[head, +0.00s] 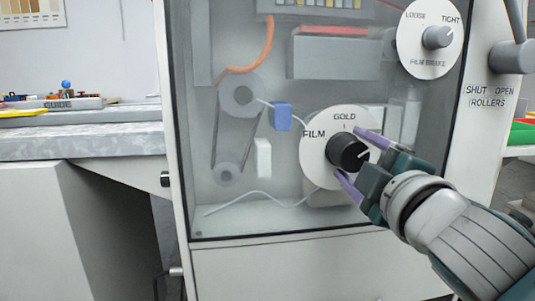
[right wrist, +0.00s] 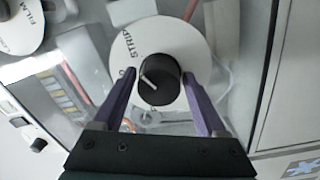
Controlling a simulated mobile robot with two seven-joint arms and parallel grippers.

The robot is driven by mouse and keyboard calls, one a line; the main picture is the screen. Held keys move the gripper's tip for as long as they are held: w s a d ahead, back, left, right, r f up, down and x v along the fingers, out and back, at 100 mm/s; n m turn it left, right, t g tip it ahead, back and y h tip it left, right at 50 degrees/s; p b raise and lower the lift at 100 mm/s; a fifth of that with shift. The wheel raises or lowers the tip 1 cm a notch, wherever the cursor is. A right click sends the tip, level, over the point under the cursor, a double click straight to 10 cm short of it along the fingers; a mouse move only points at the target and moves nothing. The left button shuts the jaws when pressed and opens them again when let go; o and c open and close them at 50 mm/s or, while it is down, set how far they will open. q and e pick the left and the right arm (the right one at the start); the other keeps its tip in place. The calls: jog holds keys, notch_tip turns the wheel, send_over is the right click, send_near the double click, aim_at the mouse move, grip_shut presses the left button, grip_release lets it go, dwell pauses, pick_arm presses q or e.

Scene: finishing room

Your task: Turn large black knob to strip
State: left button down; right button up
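The large black knob (head: 348,152) sits on a white round dial (head: 313,170) on the machine's front. In the head view the dial reads GOLD at the top and FILM at the left. The right part is hidden by my gripper. The right wrist view shows the knob (right wrist: 160,80) and the word STRIP on the dial (right wrist: 190,45). The knob's white pointer mark is on its right side in the head view. My right gripper (head: 358,161) is open, its purple fingers on either side of the knob, with a gap visible at one finger. My left gripper is out of view.
A film brake dial (head: 425,62) with a smaller grey knob is at the upper right, beside a roller lever (head: 512,55). Behind the clear panel are rollers (head: 240,97) and an orange tube (head: 262,52). A grey worktop (head: 90,140) stands at the left.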

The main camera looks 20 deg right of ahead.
jog(key=shift+o, duration=1.2)
jog(key=shift+s, duration=0.1)
jog(key=v, duration=0.9)
jog(key=shift+s+a, duration=0.15)
jog(key=shift+s, duration=0.25)
